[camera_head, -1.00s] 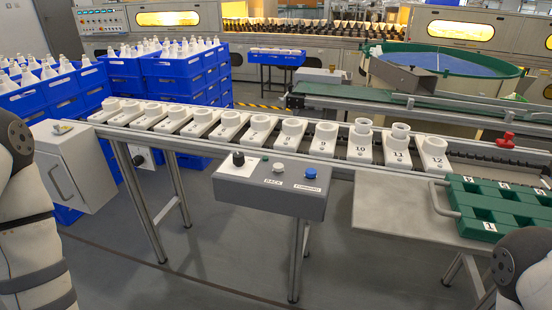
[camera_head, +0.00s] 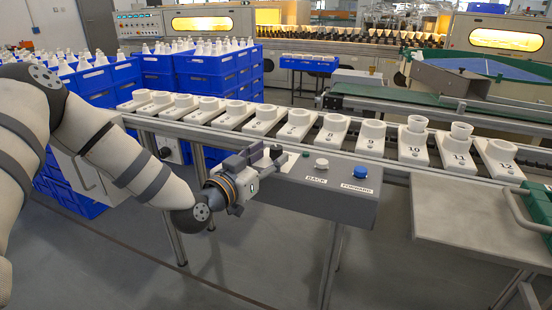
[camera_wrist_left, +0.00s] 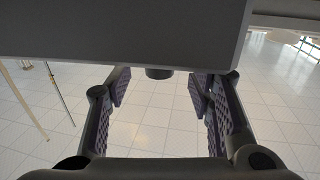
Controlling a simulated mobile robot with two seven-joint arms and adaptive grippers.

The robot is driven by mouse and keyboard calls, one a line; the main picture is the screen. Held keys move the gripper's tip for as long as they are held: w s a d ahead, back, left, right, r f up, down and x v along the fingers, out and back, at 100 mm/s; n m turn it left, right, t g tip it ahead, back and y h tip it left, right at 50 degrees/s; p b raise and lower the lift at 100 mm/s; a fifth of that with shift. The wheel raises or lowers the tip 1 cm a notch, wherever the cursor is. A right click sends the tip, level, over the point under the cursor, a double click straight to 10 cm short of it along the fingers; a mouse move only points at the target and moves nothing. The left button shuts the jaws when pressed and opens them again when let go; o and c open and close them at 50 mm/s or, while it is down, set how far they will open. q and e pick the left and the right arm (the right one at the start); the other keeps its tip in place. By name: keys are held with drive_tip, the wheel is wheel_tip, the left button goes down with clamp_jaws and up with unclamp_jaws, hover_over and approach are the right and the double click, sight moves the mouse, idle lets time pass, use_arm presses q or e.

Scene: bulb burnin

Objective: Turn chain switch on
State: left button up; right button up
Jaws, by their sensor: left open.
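The grey control box (camera_head: 318,190) stands at the front of the conveyor, with a white BACK button (camera_head: 321,164) and a blue FORWARD button (camera_head: 361,173). The black switch knob (camera_head: 276,151) is at the box's left end, partly hidden by my left gripper (camera_head: 264,157). In the left wrist view, the dark knob (camera_wrist_left: 159,73) lies between the spread fingers of my left gripper (camera_wrist_left: 160,92), just beyond the tips. The fingers are open with visible gaps on both sides of the knob. My right gripper is not in view.
The conveyor carries numbered white holders (camera_head: 368,140) behind the box. A grey side table (camera_head: 465,210) with a green tray (camera_head: 538,205) is at right. Floor in front is open.

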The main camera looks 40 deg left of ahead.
use_arm(q)
drive_tip(key=shift+w, duration=1.1)
clamp_jaws()
